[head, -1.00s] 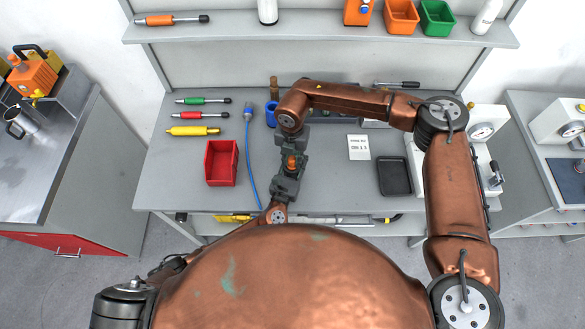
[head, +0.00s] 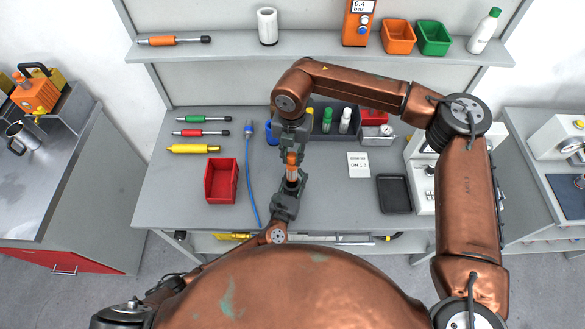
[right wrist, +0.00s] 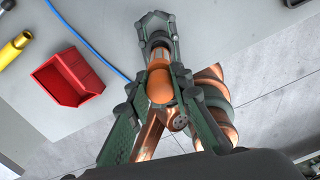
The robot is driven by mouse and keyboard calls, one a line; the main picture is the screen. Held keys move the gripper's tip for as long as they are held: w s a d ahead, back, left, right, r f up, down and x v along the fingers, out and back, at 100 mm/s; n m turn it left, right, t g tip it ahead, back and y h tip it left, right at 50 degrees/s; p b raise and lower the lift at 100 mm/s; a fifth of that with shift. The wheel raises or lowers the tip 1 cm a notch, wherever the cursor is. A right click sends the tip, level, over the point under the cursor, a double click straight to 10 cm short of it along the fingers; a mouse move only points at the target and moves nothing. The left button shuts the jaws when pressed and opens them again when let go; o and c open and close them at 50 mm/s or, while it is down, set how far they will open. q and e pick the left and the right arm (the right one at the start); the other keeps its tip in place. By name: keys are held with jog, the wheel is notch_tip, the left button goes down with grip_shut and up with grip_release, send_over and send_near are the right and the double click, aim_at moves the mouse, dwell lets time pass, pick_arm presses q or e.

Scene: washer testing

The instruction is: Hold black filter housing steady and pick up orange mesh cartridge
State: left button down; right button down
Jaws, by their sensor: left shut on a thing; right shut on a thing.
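My right gripper (head: 292,147) comes down from above and is shut on the orange mesh cartridge (head: 292,160). Its rounded orange end fills the space between the fingers in the right wrist view (right wrist: 160,87). A paler length of the cartridge shows below the orange end. Below it, my left gripper (head: 289,188) is shut on the black filter housing (head: 291,178), which is mostly hidden by the fingers. The cartridge stands in line above the housing. I cannot tell whether its lower end is still inside. Both are held above the table's front part.
A red bin (head: 221,181) and a blue-handled cable (head: 249,160) lie to the left. A black tray (head: 393,194) and a white card (head: 358,165) lie to the right. A dark organiser (head: 330,125) with bottles stands behind.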

pick_arm(q)
jog(key=shift+f, duration=0.1)
pick_arm(e)
notch_tip(320, 180, up, 5)
jog(key=shift+r, duration=0.15)
pick_arm(q)
jog(key=c, duration=1.3)
grip_release()
jog(key=shift+s, duration=0.1)
jog(key=v, duration=1.1)
jog(key=shift+s+a, duration=0.15)
jog(key=shift+s, duration=0.2)
